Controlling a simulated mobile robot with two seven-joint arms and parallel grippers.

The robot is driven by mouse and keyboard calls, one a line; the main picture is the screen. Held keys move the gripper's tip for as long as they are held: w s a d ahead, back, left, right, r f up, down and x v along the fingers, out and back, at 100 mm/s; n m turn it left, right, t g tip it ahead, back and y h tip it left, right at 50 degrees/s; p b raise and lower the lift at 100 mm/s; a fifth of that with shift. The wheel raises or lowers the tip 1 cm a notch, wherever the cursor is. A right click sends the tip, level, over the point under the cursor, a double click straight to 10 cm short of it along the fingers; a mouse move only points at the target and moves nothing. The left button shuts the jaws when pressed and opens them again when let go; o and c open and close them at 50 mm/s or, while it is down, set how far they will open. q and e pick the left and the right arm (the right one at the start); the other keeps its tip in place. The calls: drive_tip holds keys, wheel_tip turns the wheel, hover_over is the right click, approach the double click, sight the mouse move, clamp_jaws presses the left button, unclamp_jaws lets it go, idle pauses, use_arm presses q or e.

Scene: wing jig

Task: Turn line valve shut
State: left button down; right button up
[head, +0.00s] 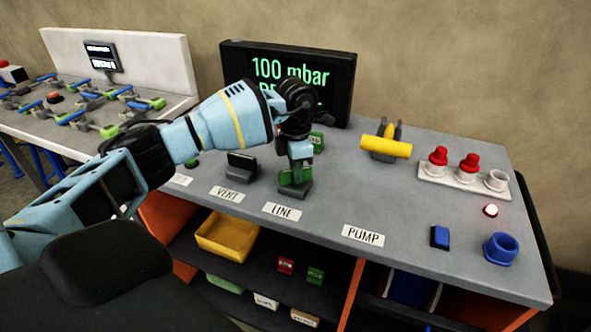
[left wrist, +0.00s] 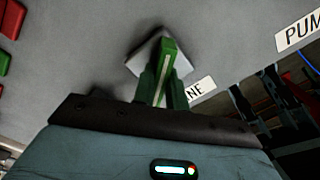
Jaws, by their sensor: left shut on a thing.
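The line valve (head: 295,190) has a green handle on a grey base and stands behind the LINE label (head: 281,212) on the grey bench top. My left gripper (head: 298,162) reaches down from above and is shut on the green handle. In the left wrist view, the green handle (left wrist: 168,52) has a pale stripe along it and sits between the fingers (left wrist: 164,85) over its grey base. The fingers hide part of the handle. My right gripper is in neither view.
A vent valve with a dark handle (head: 242,162) stands close to the left. A black display (head: 338,75) behind reads 100 mbar, partly hidden by my arm. A yellow-handled part (head: 386,148), red caps (head: 468,164), blue switch (head: 440,237) and blue cup (head: 500,249) are on the right.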

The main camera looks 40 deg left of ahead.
use_arm(q)
drive_tip(key=m, duration=0.5)
drive_tip(key=shift+m, duration=1.1)
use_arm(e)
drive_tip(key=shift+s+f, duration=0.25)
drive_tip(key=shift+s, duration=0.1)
use_arm(q)
drive_tip(key=c, duration=1.6)
unclamp_jaws()
drive_tip(key=shift+o, duration=0.8)
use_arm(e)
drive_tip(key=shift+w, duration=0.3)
use_arm(q)
drive_tip(key=shift+r+b, duration=0.35)
drive_tip(key=shift+r, duration=3.6)
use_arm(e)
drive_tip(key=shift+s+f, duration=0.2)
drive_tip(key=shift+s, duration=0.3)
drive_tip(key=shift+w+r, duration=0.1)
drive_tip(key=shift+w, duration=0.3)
